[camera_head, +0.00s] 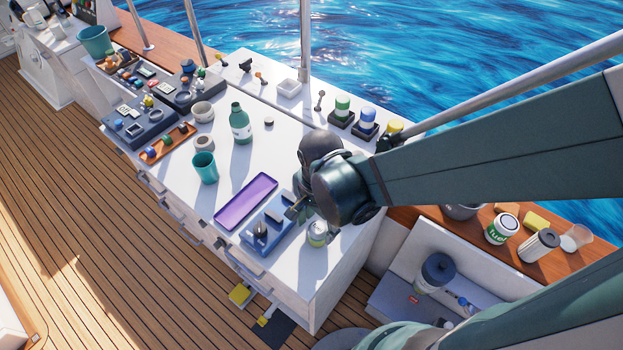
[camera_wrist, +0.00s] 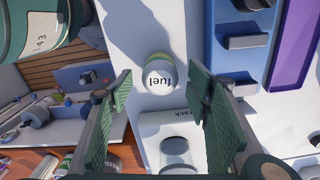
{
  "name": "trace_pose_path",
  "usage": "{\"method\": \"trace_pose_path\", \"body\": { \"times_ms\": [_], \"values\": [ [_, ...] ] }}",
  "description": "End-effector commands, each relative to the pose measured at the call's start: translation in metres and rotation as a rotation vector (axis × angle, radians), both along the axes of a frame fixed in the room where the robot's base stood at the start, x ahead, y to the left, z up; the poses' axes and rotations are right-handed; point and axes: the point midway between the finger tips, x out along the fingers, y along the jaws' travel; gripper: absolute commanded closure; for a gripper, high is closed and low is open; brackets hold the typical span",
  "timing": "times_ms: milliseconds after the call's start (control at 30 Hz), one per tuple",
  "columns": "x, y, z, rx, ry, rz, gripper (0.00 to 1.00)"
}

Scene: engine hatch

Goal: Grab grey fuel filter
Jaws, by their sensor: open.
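A small can lettered "fuel" (camera_wrist: 159,75), with a pale grey-white end and an olive-green side, stands on the white counter. It also shows in the head view (camera_head: 318,234), just below my gripper's dark wrist. My gripper (camera_wrist: 161,88) is open and empty, with one green-padded finger on each side of the can in the wrist picture. The fingers appear apart from the can. In the head view my gripper (camera_head: 297,208) is partly hidden by my wrist. A dark grey cylinder (camera_wrist: 175,150) is at a white rack (camera_wrist: 155,122) near the can.
A blue fixture (camera_head: 262,232) with raised blocks and a purple tray (camera_head: 245,201) lie left of the can. A teal cup (camera_head: 205,168) and green bottle (camera_head: 240,124) stand farther back. Another "fuel" can (camera_head: 502,229) stands on the wooden ledge at right.

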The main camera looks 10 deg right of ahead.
Motion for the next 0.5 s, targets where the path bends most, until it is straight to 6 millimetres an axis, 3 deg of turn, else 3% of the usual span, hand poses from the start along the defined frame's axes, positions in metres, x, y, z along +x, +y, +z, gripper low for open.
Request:
{"method": "trace_pose_path", "body": {
  "times_ms": [500],
  "values": [
    [0.001, 0.000, -0.039, 0.000, 0.000, 0.000, 0.51]
  ]
}}
